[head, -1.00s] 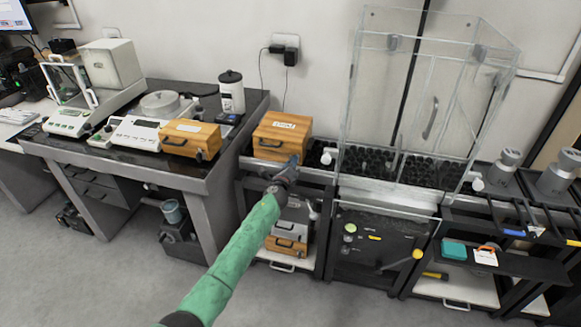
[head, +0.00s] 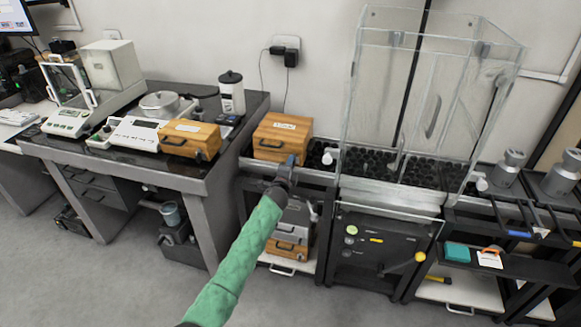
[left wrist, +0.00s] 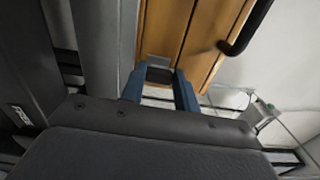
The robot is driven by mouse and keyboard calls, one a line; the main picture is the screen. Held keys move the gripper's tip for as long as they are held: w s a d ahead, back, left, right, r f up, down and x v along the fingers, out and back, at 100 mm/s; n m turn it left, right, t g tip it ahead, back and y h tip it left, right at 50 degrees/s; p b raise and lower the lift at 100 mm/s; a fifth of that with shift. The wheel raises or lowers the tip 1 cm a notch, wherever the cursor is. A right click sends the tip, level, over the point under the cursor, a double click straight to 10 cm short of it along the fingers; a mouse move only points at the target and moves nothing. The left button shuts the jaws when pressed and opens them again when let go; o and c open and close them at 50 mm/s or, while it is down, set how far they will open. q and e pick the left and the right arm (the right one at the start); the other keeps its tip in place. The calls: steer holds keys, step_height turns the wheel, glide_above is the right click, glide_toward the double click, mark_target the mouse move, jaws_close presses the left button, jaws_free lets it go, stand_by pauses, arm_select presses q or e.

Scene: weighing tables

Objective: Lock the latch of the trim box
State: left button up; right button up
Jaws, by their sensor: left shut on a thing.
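A wooden box (head: 282,136) with a white label and a dark handle stands on the narrow dark bench left of the clear enclosure. The label is too small to read, so I cannot be sure it is the trim box. My left gripper (head: 290,160) is at the lower right of the box's front. In the left wrist view, its two blue fingers (left wrist: 160,80) are against the wood (left wrist: 185,35), shut on a small grey metal latch piece (left wrist: 158,66). The fingers partly hide the latch, and I cannot tell its locked state. My right gripper is not in view.
Another wooden box (head: 190,138) sits on the left table beside a balance (head: 130,132). The clear enclosure (head: 420,100) stands close on the right. More boxes (head: 286,248) lie on the shelf below. Open floor lies in front.

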arm_select(q)
steer(key=shift+f+n, duration=0.1)
steer(key=shift+n, duration=0.2)
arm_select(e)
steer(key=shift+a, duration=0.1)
arm_select(q)
steer(key=o, duration=1)
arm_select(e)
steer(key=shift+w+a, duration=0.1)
arm_select(q)
steer(key=v, duration=0.8)
steer(key=shift+b, duration=0.35)
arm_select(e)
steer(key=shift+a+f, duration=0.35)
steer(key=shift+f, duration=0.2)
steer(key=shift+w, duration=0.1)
